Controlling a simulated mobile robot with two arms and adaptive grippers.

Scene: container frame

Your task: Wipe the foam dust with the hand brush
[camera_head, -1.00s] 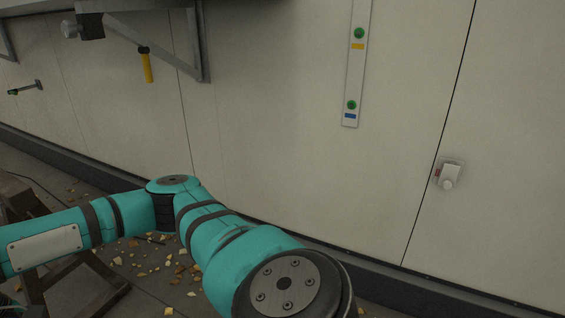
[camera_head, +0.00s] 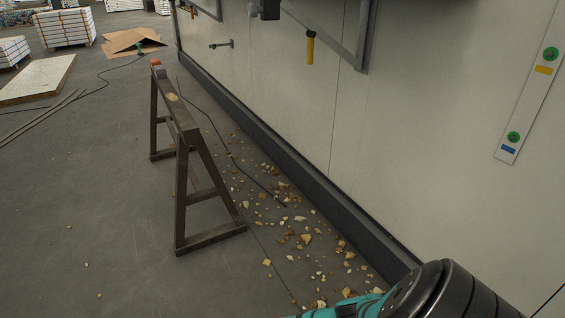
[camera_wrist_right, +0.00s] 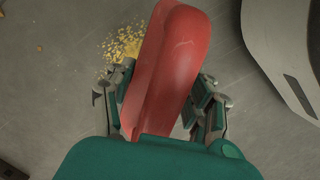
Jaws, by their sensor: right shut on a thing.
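My right gripper (camera_wrist_right: 166,88) is shut on the red hand brush (camera_wrist_right: 172,50), with one finger on each side of its long red body. The brush's bristles do not show in the right wrist view. A patch of fine yellow crumbs (camera_wrist_right: 124,43), which looks like the foam dust, lies on the grey floor beside the brush, to its left and partly covered by it. I cannot tell whether the brush touches the floor. My left gripper is not in view.
A wooden sawhorse (camera_head: 186,125) stands left of the pale wall (camera_head: 285,110). Beige and brown chips (camera_head: 300,238) and a dark cable (camera_head: 225,147) lie between them. A pale board (camera_head: 38,78) and stacked packs (camera_head: 64,27) are farther back. The floor at left is mostly clear.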

